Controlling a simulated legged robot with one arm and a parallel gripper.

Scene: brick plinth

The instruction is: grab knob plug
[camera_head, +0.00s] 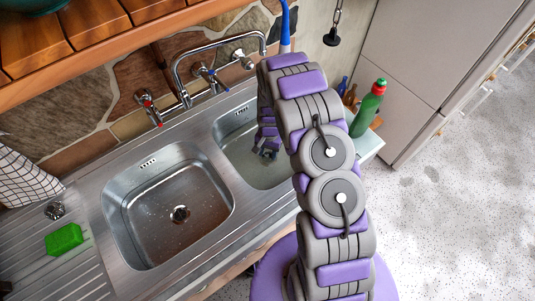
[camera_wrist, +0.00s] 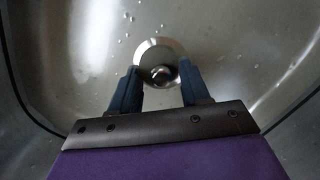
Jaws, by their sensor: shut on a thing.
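The knob plug (camera_wrist: 158,55) is a round shiny metal disc with a small dark knob at its middle. In the wrist view it sits between the two dark blue fingers of my gripper (camera_wrist: 160,72). The fingers are shut on it, one at each side. In the head view my gripper (camera_head: 267,152) reaches down into the right basin (camera_head: 237,140). The plug is hidden there behind my arm and gripper. I cannot tell whether the plug touches the basin floor.
A metal strainer-like piece (camera_head: 54,210) and a green sponge (camera_head: 64,239) lie on the drainboard. The faucet (camera_head: 205,75) stands behind the basins. A green bottle (camera_head: 368,108) stands at right.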

